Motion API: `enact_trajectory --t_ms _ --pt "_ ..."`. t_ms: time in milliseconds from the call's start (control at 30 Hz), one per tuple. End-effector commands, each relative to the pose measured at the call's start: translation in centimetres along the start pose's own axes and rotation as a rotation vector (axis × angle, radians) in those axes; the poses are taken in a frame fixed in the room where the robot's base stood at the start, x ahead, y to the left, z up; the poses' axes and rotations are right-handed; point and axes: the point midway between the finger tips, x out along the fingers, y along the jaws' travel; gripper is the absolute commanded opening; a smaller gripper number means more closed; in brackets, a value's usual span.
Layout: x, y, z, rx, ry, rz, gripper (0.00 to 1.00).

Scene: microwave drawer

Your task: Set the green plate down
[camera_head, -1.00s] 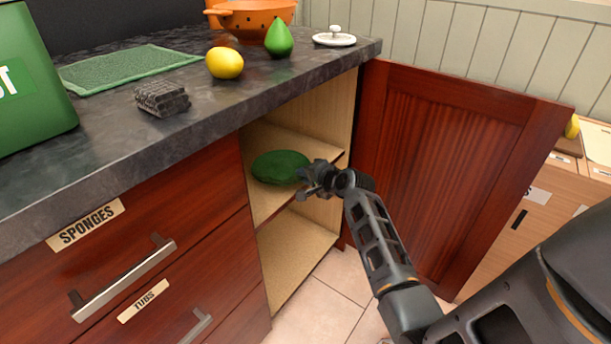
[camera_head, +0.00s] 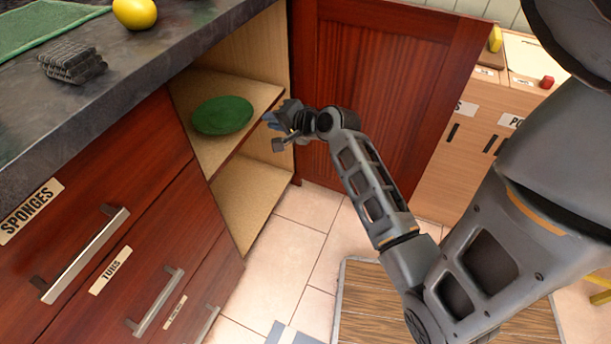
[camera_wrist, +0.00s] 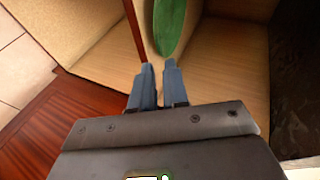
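The green plate (camera_head: 222,116) lies flat on the upper shelf (camera_head: 205,150) inside the open cabinet. It also shows at the top of the wrist view (camera_wrist: 170,24), just beyond my fingertips. My gripper (camera_head: 268,119) is at the cabinet opening, to the right of the plate and apart from it. In the wrist view my two fingers (camera_wrist: 159,66) stand a little apart with a narrow gap and nothing between them.
The red cabinet door (camera_head: 385,90) stands open behind my arm. A dark counter (camera_head: 120,65) overhangs the cabinet, with a lemon (camera_head: 135,12) on it. Drawers with handles (camera_head: 88,255) are at the left. A lower shelf (camera_head: 250,200) is empty.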

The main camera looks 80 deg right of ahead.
Motion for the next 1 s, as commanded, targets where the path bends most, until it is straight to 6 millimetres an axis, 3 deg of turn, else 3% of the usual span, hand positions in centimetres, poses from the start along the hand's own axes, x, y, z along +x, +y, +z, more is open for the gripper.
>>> enact_trajectory --t_ms 167,367,500,700,900,1000 --pt "-1.3 1.6 3.3 -0.105 -0.014 0.016 0.14" --pt "-6.7 4.4 10.9 -0.426 -0.048 0.006 0.14" --pt "-11.9 5.4 15.3 -0.674 -0.083 -0.043 0.14" --pt "-20.3 5.2 19.8 -1.010 -0.138 -0.172 0.14" --pt "-28.9 3.4 22.3 -1.303 -0.187 -0.356 0.14" --pt "-32.2 2.2 22.8 -1.407 -0.201 -0.443 0.14"
